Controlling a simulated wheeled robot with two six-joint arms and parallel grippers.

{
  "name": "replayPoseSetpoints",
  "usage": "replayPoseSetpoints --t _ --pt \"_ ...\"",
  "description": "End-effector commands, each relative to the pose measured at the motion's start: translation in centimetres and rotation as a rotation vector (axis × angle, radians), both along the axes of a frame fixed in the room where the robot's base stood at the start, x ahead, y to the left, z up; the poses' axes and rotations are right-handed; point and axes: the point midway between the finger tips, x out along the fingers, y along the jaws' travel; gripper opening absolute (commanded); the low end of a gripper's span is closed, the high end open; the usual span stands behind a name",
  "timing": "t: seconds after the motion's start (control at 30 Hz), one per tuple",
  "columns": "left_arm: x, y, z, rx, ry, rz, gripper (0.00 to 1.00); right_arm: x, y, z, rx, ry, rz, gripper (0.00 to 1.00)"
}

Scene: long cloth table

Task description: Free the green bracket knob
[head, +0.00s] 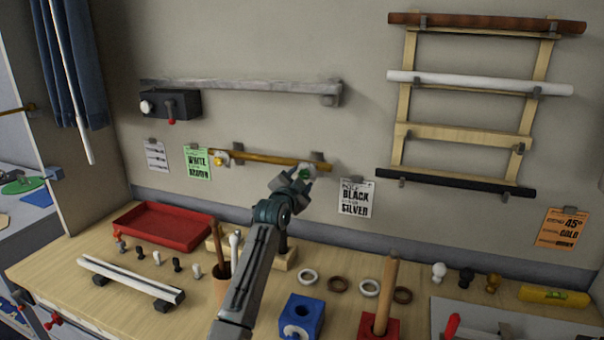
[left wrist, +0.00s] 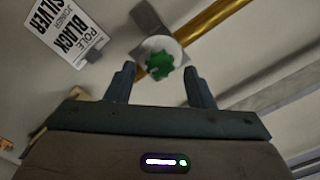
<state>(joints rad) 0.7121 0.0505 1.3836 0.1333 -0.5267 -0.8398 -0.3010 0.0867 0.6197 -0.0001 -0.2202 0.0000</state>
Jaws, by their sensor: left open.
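The green bracket knob (left wrist: 159,65) is a small toothed green wheel on a pale round disc, at a grey wall bracket (left wrist: 148,18) that carries a gold pole (left wrist: 215,30). In the head view the knob (head: 305,172) shows at the right end of the gold pole (head: 270,158), partly hidden by my gripper. My left gripper (head: 296,182) is open, and its two fingers (left wrist: 157,82) stand either side of and just short of the knob in the left wrist view. Nothing is between the fingertips except the knob beyond them. My right gripper is not in view.
A "pole black, joiner silver" card (head: 356,197) hangs right of the knob, and a green card (head: 198,163) hangs left. A grey rail (head: 240,86) runs above. Below, the wooden table holds a red tray (head: 165,250), rings, a blue block (head: 302,312) and an upright wooden rod (head: 386,290).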

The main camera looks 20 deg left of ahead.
Motion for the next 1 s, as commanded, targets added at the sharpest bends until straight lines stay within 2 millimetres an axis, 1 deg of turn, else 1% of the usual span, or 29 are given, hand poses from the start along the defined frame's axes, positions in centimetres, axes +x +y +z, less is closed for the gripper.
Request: replayPoseSetpoints --t 0.03,0.1,0.2,0.37,0.57,0.6,0.67,0.8,0.83,1.0 --pt "0.6 0.0 0.2 -0.001 0.001 -0.001 0.49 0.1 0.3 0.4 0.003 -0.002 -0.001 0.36" --pt "1.2 -0.1 0.2 0.0 0.001 -0.001 0.49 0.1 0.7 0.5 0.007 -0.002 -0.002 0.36" --pt "1.8 -0.1 0.0 0.0 0.001 0.0 0.49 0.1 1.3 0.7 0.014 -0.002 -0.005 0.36" --pt "2.2 -0.1 0.0 0.0 0.0 0.0 0.49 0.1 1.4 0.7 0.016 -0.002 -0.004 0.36" --pt "2.2 -0.1 -0.1 0.0 0.0 0.0 0.49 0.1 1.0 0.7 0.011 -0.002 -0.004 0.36" --pt "2.2 -0.1 -0.1 0.0 0.0 0.0 0.47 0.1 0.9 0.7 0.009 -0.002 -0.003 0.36" --pt "2.2 -0.1 -0.1 0.0 0.0 0.0 0.35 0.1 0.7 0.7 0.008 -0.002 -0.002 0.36" --pt "2.2 -0.1 -0.1 0.0 0.0 0.0 0.07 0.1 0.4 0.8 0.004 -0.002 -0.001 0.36" --pt "2.2 -0.1 -0.1 0.0 0.0 0.0 0.04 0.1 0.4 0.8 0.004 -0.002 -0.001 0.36" --pt "2.2 -0.1 -0.1 -0.006 0.0 0.0 0.04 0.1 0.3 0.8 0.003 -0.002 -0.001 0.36"
